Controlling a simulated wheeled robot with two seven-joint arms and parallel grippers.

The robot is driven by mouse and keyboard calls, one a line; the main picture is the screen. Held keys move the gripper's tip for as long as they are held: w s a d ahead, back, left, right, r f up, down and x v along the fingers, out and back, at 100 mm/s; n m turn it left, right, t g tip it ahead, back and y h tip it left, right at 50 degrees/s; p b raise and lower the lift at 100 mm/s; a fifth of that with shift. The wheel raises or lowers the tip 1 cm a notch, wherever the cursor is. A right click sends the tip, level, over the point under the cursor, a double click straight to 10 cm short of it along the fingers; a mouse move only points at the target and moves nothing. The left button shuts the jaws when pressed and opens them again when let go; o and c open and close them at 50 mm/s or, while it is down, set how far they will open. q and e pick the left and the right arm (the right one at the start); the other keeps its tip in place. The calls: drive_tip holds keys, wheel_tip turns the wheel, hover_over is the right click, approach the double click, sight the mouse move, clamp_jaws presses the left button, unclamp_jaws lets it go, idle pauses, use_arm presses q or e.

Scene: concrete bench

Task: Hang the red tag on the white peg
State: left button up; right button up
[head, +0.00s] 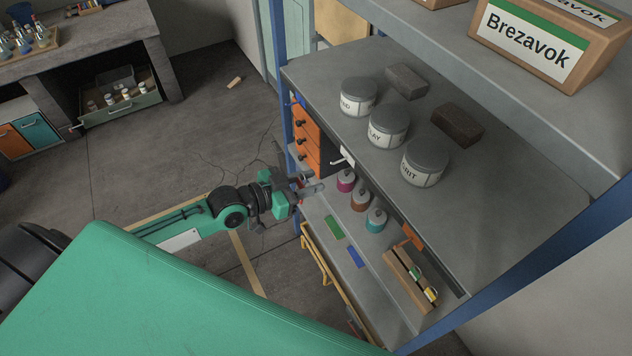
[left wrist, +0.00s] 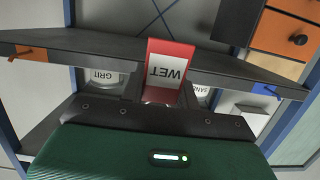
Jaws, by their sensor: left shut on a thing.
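The red tag (left wrist: 169,49) has a white label reading WET, which shows upside down in the left wrist view. My left gripper (head: 310,190) is shut on it, in front of the shelf unit on its left side in the head view. Little of the tag shows in the head view. The white peg (head: 342,157) sticks out from the front edge of the grey shelf, a little above and right of the gripper. The tag is apart from it in the head view. I cannot make out the peg surely in the left wrist view. My right gripper is out of view.
An orange peg (head: 412,236) and a blue peg (head: 297,99) are on the same edge. Labelled jars (head: 388,128) and dark blocks stand above. Small bottles (head: 376,220), flat green (head: 334,228) and blue (head: 355,257) pieces and a wooden rack (head: 402,279) occupy the lower shelf.

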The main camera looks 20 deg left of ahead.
use_arm(q)
drive_tip(key=shift+w+a+r, duration=0.2)
drive_tip(key=shift+w+a, duration=0.05)
drive_tip(key=shift+a, duration=0.05)
drive_tip(key=b+x, duration=0.1)
drive_tip(key=x, duration=0.8)
drive_tip(key=shift+w+d+r, duration=0.2)
drive_tip(key=shift+w+d, duration=0.15)
idle(0.5)
idle(0.6)
drive_tip(key=o, duration=1)
drive_tip(key=shift+o, duration=0.2)
